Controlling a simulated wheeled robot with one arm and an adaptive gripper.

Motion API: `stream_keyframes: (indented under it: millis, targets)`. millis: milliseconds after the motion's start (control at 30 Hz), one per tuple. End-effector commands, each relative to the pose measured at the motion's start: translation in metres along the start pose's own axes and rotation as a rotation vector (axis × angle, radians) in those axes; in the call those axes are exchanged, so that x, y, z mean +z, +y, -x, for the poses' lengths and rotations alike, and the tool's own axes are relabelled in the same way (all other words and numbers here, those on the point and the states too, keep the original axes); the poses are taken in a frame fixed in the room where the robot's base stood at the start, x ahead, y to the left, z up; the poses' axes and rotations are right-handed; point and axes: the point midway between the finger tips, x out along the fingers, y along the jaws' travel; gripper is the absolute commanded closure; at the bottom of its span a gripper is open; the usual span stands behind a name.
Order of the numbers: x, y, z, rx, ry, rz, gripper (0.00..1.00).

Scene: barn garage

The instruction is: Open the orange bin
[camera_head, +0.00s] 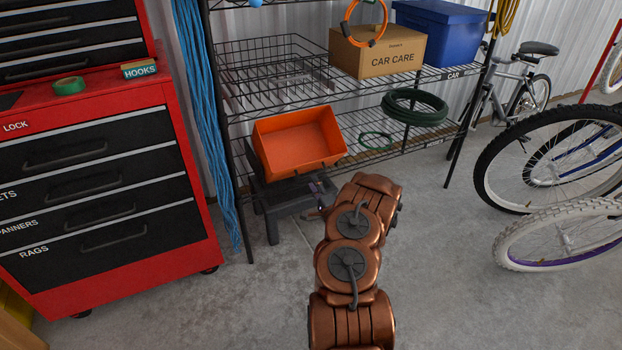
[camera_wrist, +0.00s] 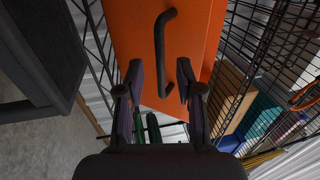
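The orange bin (camera_head: 290,145) sits at the front left of the wire shelf, with its empty inside showing from above. In the wrist view its orange face (camera_wrist: 204,35) carries a curved black bar handle (camera_wrist: 160,50). My gripper (camera_wrist: 159,78) is open, its two fingers on either side of the handle's near end. The wrist view does not show whether the fingers touch the handle or the face. In the head view my copper arm hides most of the gripper, which is low in front of the bin.
The wire shelving holds a wire basket (camera_head: 262,75), a cardboard box (camera_head: 372,58), a blue box (camera_head: 437,30) and a green hose coil (camera_head: 414,108). A red tool cabinet (camera_head: 180,150) stands left, beside hanging blue rope (camera_head: 205,110). Bicycles (camera_head: 560,150) stand right. Open floor lies between.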

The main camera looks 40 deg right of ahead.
Motion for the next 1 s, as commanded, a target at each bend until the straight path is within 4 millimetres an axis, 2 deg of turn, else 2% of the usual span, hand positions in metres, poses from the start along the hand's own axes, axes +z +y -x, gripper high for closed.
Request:
stream_keyframes:
  millis: [100, 400, 633, 1000]
  targets:
    - [-0.002, 0.0, 0.022, 0.001, 0.005, -0.005, 0.64]
    - [-0.001, 0.0, 0.063, 0.002, 0.004, -0.003, 0.64]
    - [0.0, -0.001, 0.076, -0.002, 0.001, -0.001, 0.64]
    - [0.0, -0.001, 0.078, -0.002, 0.0, 0.0, 0.64]
